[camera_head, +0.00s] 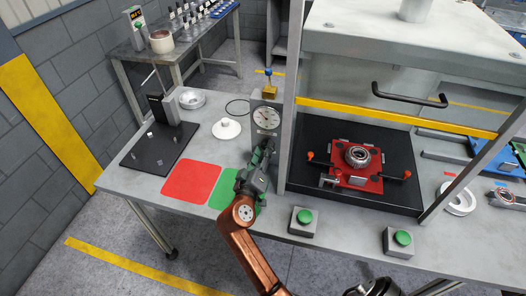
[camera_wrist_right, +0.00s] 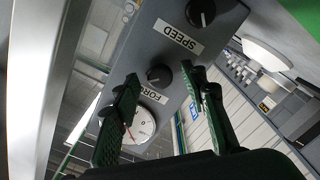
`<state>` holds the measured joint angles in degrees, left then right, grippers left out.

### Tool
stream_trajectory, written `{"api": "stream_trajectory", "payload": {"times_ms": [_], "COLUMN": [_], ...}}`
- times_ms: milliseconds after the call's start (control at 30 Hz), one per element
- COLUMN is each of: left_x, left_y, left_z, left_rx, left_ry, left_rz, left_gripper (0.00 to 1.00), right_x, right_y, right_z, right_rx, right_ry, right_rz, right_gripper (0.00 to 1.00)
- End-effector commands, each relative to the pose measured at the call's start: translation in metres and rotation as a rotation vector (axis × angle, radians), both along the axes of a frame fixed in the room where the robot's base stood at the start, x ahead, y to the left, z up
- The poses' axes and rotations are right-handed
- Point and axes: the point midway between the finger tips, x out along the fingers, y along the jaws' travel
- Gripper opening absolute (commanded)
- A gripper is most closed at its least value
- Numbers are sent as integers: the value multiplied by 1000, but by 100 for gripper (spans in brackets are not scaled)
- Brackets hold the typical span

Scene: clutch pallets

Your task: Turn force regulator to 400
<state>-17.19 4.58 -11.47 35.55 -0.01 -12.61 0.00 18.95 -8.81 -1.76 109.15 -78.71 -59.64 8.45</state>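The force regulator is a black round knob (camera_wrist_right: 158,75) beside a "FORCE" label on a grey control box (camera_head: 266,125). In the right wrist view a white line marks the knob; I cannot read a setting from it. My right gripper (camera_head: 265,147) is in front of the box and hides its lower front. In the right wrist view its fingers (camera_wrist_right: 160,77) are open on either side of the force knob, with visible gaps. A white dial gauge (camera_head: 266,117) is on the box; its number is unreadable. My left gripper is not in view.
A second black knob (camera_wrist_right: 201,12) has a "SPEED" label. The press frame post (camera_head: 291,100) stands close to the right of the box. A red pad (camera_head: 191,181) and green pad (camera_head: 222,190) lie at left. Green buttons (camera_head: 304,217) (camera_head: 402,238) sit at the front edge.

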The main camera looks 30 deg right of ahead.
Motion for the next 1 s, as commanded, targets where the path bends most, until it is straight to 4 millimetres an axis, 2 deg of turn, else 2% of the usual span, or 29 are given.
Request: {"api": "stream_trajectory", "payload": {"times_ms": [267, 367, 700, 833, 1000], "left_x": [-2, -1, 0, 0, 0], "left_y": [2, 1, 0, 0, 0], "left_z": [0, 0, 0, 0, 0], "left_rx": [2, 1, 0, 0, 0], "left_ry": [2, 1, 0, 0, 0], "left_rz": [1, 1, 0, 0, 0], "left_gripper": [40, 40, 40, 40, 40], "right_x": [1, 1, -1, -1, -1], "right_y": [1, 1, 0, 0, 0], "right_z": [6, 20, 82, 95, 101], "right_rx": [0, 1, 2, 0, -1], "right_ry": [-4, -7, -5, -4, 0], "right_rz": [1, 2, 1, -1, 1], "right_gripper": [40, 40, 40, 40, 40]}}
